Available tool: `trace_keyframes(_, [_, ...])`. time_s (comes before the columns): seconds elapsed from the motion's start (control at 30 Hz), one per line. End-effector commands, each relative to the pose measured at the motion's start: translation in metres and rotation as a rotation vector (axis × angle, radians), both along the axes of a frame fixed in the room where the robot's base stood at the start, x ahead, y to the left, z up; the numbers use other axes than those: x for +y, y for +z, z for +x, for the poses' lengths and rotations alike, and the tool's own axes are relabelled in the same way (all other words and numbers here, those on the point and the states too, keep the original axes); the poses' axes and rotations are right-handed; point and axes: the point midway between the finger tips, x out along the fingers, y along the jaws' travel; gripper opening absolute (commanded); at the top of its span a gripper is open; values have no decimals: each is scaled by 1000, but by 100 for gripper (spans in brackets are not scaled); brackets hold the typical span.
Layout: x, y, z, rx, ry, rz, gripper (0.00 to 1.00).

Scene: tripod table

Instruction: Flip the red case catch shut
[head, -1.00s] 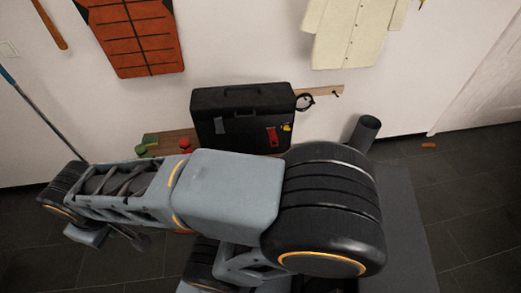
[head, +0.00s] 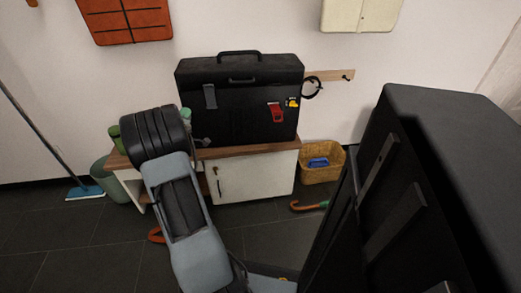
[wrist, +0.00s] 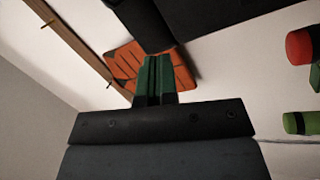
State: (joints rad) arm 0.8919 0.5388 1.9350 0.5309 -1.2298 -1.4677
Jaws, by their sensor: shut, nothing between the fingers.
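A black case (head: 240,126) stands upright on a low cabinet against the wall. The red catch (head: 276,112) is on the right of its front and looks slightly tilted; I cannot tell how far it stands open. A grey catch (head: 210,96) is on the left of the front. My arm reaches up left of the case in the head view, away from the red catch; its fingertips are not clear there. In the wrist view my gripper (wrist: 155,72) is shut and empty, with dark green fingers. The red catch is not seen in that view.
The cabinet (head: 255,177) has a wooden top and white door. A basket (head: 322,171) with a blue thing stands on its right. A yellow tag (head: 293,103) sits beside the red catch. Red (wrist: 299,46) and green (wrist: 297,123) objects are at the wrist view's right.

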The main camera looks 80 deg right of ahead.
Motion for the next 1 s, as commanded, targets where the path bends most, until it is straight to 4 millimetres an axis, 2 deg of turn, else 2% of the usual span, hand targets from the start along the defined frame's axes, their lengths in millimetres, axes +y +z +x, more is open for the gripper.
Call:
trace_keyframes(0.03, [-21,-50,-37,62,-142,-76,0])
trace_keyframes(0.1, [-37,-80,-81,153,-324,-177,0])
trace_keyframes(0.23, [-45,-125,-147,309,-613,-304,0])
trace_keyframes(0.3, [-43,-143,-172,378,-734,-348,0])
trace_keyframes(0.4, [-39,-160,-196,451,-859,-390,0])
trace_keyframes(0.6, [-33,-172,-215,515,-964,-423,0])
trace_keyframes(1.0, [-33,-171,-212,516,-962,-422,0])
